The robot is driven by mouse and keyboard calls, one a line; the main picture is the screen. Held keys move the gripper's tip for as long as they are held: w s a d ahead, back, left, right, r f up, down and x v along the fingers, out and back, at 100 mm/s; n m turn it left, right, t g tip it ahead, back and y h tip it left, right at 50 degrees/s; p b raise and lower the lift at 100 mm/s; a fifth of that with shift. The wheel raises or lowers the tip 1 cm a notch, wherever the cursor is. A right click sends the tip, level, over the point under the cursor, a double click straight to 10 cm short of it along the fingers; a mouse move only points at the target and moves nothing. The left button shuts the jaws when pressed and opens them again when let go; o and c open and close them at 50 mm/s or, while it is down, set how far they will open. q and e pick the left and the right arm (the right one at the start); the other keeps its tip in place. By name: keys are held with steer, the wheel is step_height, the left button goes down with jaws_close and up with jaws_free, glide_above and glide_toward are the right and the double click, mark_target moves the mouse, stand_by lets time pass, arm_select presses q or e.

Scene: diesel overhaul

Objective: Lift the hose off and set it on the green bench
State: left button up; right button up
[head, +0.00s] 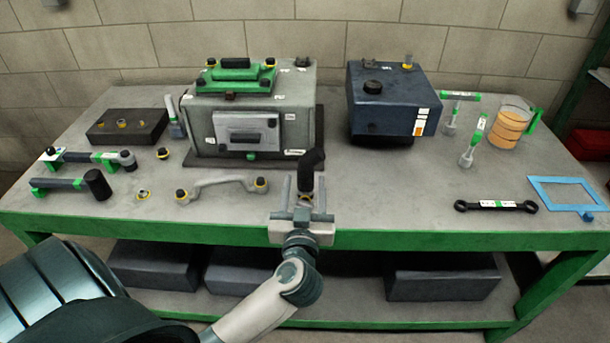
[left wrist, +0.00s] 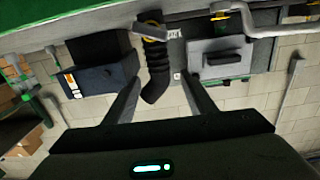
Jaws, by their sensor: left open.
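The hose (head: 312,168) is a short black ribbed elbow standing near the front middle of the bench. It also shows in the left wrist view (left wrist: 156,72), with a yellow ring at its base. My left gripper (head: 303,179) is open, with one finger on each side of the hose. In the left wrist view the two fingers (left wrist: 160,77) flank the hose with gaps and do not visibly grip it. The gripper body partly hides the hose's base in the head view. The green bench (head: 430,241) has a grey top and green frame. My right gripper is out of view.
A grey engine block (head: 297,125) with a green cover stands behind the hose. A blue tank (head: 378,95) is at back right. A grey curved pipe (head: 222,184) lies left of the gripper. A black wrench (head: 495,205) lies right. Bench top between gripper and wrench is clear.

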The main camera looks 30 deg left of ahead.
arm_select(q)
steer(key=b+v, duration=0.1)
steer(key=v, duration=1)
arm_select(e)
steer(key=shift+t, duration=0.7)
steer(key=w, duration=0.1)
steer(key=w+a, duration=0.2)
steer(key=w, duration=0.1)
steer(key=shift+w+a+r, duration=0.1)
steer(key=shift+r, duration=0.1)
arm_select(q)
steer(key=shift+d, duration=0.1)
